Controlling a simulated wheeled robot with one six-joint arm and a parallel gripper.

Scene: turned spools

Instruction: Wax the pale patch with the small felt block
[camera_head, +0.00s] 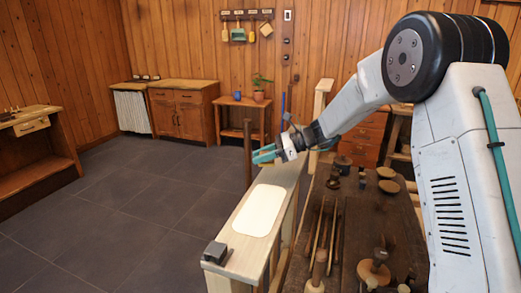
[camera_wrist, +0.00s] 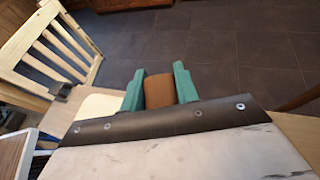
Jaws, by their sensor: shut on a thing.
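The pale patch (camera_head: 260,210) is a cream rounded rectangle on top of a long, light wooden plank (camera_head: 238,258). Part of it also shows in the wrist view (camera_wrist: 97,106), left of my gripper. My gripper (camera_head: 265,155) has teal fingers and is over the far end of the plank, beyond the patch. In the wrist view, my gripper (camera_wrist: 160,90) is shut on a small brown block (camera_wrist: 160,91), which looks like the felt block. Whether the block touches the plank cannot be told. A small dark grey block (camera_head: 215,252) sits on the plank's near end.
A dark workbench (camera_head: 345,235) with turned wooden pieces and rods stands right of the plank. A brown post (camera_head: 248,150) rises close to my gripper. A slatted wooden frame (camera_wrist: 60,50) shows in the wrist view. The tiled floor (camera_head: 130,215) at left is clear.

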